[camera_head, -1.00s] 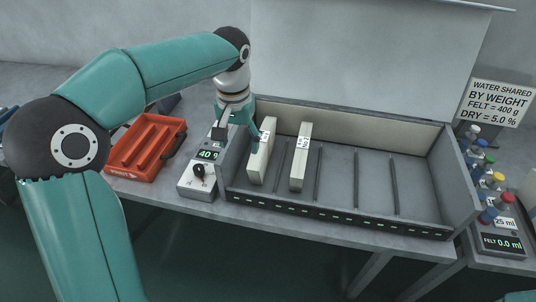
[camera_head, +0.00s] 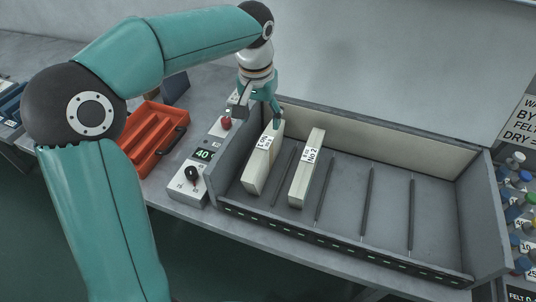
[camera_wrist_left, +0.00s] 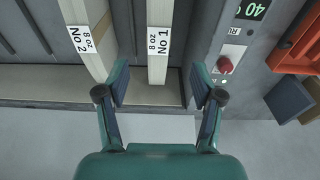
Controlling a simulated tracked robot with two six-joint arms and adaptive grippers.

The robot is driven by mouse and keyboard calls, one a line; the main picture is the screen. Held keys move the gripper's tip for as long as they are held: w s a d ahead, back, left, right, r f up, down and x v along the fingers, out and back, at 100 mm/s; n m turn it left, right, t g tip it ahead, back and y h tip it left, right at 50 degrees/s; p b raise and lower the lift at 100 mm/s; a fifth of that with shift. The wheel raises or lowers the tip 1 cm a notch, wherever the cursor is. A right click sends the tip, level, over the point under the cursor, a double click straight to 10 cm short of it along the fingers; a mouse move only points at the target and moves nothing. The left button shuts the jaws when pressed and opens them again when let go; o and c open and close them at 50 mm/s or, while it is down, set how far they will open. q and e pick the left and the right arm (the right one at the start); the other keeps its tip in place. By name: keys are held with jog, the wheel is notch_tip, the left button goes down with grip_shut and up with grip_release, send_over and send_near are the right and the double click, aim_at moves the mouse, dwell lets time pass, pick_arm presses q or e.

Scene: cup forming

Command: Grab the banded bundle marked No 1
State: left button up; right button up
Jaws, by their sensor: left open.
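The bundle marked No 1 (camera_head: 259,170) is a long pale block with a white label, standing in the left part of the grey slotted tray (camera_head: 395,262). It also shows in the left wrist view (camera_wrist_left: 159,68), its label reading "8 oz No 1". My left gripper (camera_head: 264,110) is above the far end of this bundle. In the left wrist view its open fingers (camera_wrist_left: 159,82) lie either side of the bundle's end, with gaps on both sides. Contact is not visible. The bundle marked No 2 (camera_head: 306,175) stands to the right. My right gripper is out of view.
Left of the tray is a grey control box with a display reading 40 (camera_head: 203,154), a black knob and a red button (camera_head: 226,123). Further left is an orange tray (camera_head: 155,140). Capped bottles (camera_head: 514,215) stand at right. The tray's right slots are empty.

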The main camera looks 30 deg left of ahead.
aim_at(266, 143)
pick_arm(q)
jog(key=f, duration=0.3)
jog(key=w+f, duration=0.1)
jog(key=f, duration=0.4)
jog(key=shift+w+d+f, duration=0.1)
jog(key=shift+w+f, duration=0.15)
jog(key=shift+f, duration=0.05)
jog(key=shift+w+a+f+p, duration=0.15)
jog(key=shift+w+f+p, duration=0.05)
jog(key=shift+f, duration=1.15)
jog(key=shift+w+a+f+p, duration=0.1)
jog(key=shift+w+f+p, duration=0.1)
jog(key=shift+f, duration=1.1)
jog(key=shift+r, duration=0.1)
grip_shut()
